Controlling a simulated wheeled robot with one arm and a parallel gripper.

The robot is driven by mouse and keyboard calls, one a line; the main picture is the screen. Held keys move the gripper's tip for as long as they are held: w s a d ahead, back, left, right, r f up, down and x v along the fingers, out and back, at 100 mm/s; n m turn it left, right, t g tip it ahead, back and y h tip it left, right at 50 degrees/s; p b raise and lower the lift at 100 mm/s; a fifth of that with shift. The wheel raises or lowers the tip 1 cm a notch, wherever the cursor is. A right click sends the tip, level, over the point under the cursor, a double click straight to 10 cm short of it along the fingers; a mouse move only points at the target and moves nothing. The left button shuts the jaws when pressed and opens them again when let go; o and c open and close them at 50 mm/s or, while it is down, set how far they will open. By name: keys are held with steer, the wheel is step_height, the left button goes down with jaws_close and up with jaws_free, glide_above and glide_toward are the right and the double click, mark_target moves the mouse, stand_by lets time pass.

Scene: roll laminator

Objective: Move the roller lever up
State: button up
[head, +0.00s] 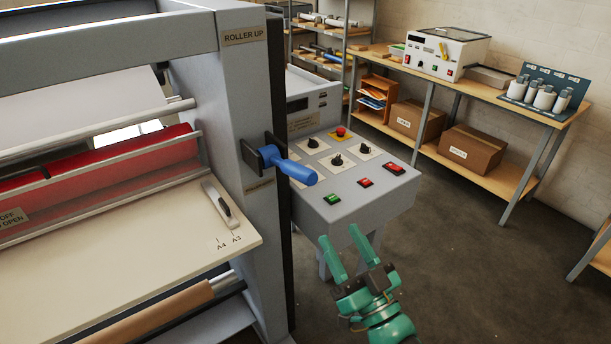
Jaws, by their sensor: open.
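The roller lever (292,170) is a blue handle on a dark bracket on the side post of the grey laminator (232,110). It points right and slightly down toward me. My green gripper (345,246) is at the lower middle, below and right of the lever. Its two fingers are spread, empty and pointing up, apart from the lever. The red roller (110,165) lies across the laminator at the left.
A control panel (350,190) with knobs and red and green buttons stands right behind the lever. The feed table (120,240) juts out at the left. A bench (500,100) with boxes lines the back wall. The floor (480,270) at the right is clear.

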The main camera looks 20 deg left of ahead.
mark_target(298, 172)
steer(key=shift+g, duration=0.3)
steer(key=p+x, duration=0.1)
steer(key=x, duration=0.4)
steer(key=f+p+x, duration=0.1)
steer(key=p+x, duration=0.1)
steer(key=x, duration=0.3)
steer(key=p+x, duration=0.2)
steer(key=x, duration=0.4)
steer(key=shift+w+a+f, duration=0.3)
steer(key=shift+f, duration=0.1)
steer(key=shift+p+x, duration=0.4)
steer(key=shift+x, duration=0.4)
steer(key=shift+f, duration=0.15)
jaws_close()
